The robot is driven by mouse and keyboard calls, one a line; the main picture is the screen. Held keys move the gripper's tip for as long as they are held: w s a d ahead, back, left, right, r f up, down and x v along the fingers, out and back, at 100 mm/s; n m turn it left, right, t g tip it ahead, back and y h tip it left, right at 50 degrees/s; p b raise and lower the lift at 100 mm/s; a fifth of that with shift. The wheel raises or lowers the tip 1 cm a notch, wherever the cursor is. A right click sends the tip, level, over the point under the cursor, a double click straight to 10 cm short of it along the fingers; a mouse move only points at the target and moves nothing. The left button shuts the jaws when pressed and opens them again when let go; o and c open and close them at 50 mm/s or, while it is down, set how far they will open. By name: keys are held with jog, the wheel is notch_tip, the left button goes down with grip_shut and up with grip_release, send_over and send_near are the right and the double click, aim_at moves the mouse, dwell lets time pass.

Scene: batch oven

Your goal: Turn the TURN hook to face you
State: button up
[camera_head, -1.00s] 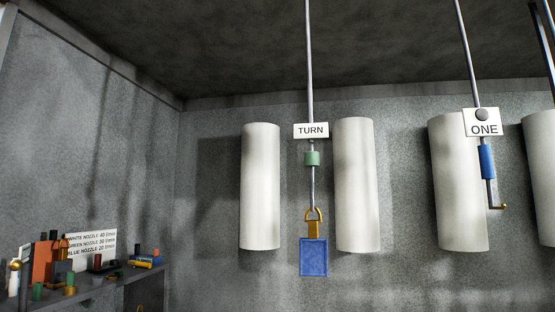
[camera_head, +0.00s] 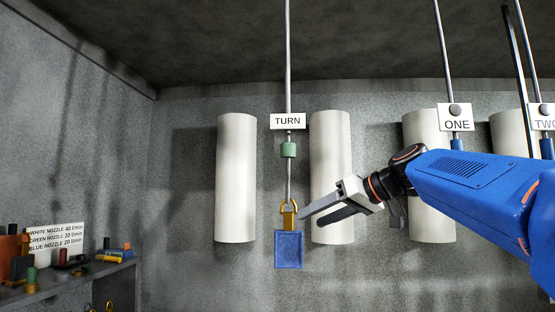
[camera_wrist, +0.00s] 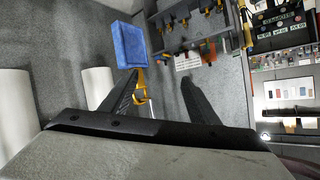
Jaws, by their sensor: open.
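The TURN hook hangs on a thin grey rod below a white TURN sign (camera_head: 287,121), with a green collar (camera_head: 288,150) on the rod. A brass-coloured hook piece (camera_head: 289,217) at the rod's lower end carries a flat blue plate (camera_head: 289,250). My gripper (camera_head: 310,218) is open, just right of the brass piece. I cannot tell whether a finger touches the brass piece.
White cylinders (camera_head: 236,180) (camera_head: 331,165) stand on the wall either side of the TURN rod. Rods with ONE (camera_head: 456,118) and TWO (camera_head: 543,117) signs hang to the right, near my arm. A shelf (camera_head: 100,272) with nozzles and a notice is at lower left.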

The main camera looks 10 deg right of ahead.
jog(key=w+d+r+n+t+y, duration=0.1)
jog(key=w+d+r+n+y, duration=0.15)
jog(key=r, duration=0.75)
jog(key=w+d+r+n+t+y, duration=0.2)
jog(key=w+d+r, duration=0.1)
jog(key=r, duration=0.7)
jog(key=x, duration=1.7)
jog(key=shift+f, duration=0.55)
jog(key=c, duration=1)
